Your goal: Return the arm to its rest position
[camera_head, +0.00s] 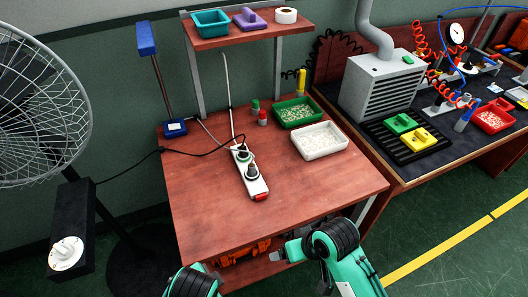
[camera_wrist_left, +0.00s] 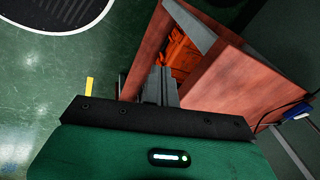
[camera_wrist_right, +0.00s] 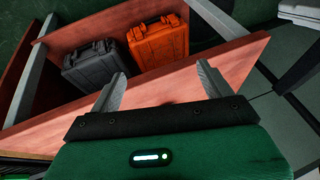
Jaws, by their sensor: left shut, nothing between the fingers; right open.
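My left gripper (camera_wrist_left: 163,85) is shut and empty; its two fingers lie together in the left wrist view, with the side of the wooden workbench beyond them. In the head view my left arm shows only at the bottom edge. My right gripper (camera_wrist_right: 160,82) is open and empty, its fingers wide apart in the right wrist view. In the head view the right gripper (camera_head: 278,256) is just off the front edge of the workbench (camera_head: 205,200), low at the bottom centre.
A power strip (camera_head: 250,172) with plugs lies on the bench. A green tray (camera_head: 298,123) and white tray (camera_head: 345,136) stand at its back right. A fan (camera_head: 35,110) stands left. An orange case (camera_wrist_right: 160,42) and dark case (camera_wrist_right: 92,62) sit on the shelf below.

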